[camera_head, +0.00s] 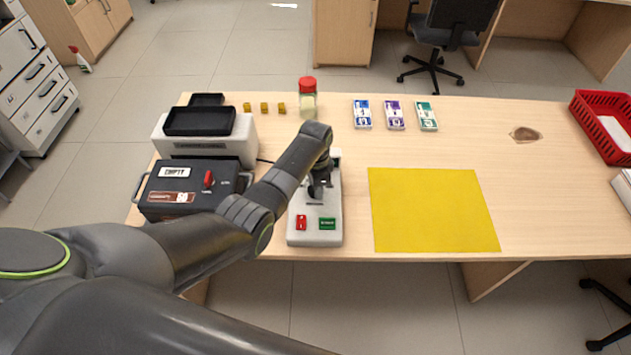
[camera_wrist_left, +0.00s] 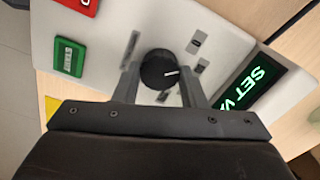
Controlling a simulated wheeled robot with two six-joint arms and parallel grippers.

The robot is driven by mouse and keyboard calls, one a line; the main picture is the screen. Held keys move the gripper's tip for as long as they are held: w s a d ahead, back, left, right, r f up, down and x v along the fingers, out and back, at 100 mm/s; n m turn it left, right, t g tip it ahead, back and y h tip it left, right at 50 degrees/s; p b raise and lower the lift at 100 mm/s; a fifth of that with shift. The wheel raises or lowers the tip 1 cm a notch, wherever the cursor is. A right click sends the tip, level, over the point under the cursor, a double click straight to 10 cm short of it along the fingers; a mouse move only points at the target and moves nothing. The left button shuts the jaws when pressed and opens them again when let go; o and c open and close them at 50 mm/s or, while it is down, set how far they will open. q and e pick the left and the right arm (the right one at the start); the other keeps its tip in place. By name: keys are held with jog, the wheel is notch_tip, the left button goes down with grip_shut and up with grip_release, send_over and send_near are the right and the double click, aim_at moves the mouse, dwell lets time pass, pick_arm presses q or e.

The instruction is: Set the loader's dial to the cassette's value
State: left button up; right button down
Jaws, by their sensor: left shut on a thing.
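The loader (camera_head: 297,209) is a pale grey unit at the table's front edge with a red and a green button; it also shows in the left wrist view (camera_wrist_left: 110,40). Its round black dial (camera_wrist_left: 158,68) has a white pointer mark. My left gripper (camera_head: 320,188) is over the loader, and in the wrist view its fingers (camera_wrist_left: 160,88) are shut on the dial's sides. The loader's screen (camera_wrist_left: 250,88) shows green letters "SET V", the rest cut off. The dark cassette (camera_head: 160,184) to the left has an "EMPTY" label, a red lever and a brown label, too small to read. My right gripper is not in view.
A pale machine with a black tray (camera_head: 200,121) stands behind the cassette. A red-capped jar (camera_head: 307,104), small yellow blocks (camera_head: 264,107) and banknote bundles (camera_head: 395,115) lie along the back. A yellow mat (camera_head: 433,210) lies right of the loader. A red basket (camera_head: 601,128) is far right.

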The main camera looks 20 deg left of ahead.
pick_arm(q)
jog(key=m+p, duration=0.1)
jog(key=m, duration=0.2)
jog(key=shift+r, duration=0.1)
jog(key=shift+m, duration=0.4)
jog(key=o, duration=1)
jog(key=shift+r+p, duration=0.35)
jog(key=shift+r, duration=0.15)
notch_tip(320, 180, up, 16)
jog(key=shift+r+b, duration=0.15)
jog(key=shift+b, duration=0.2)
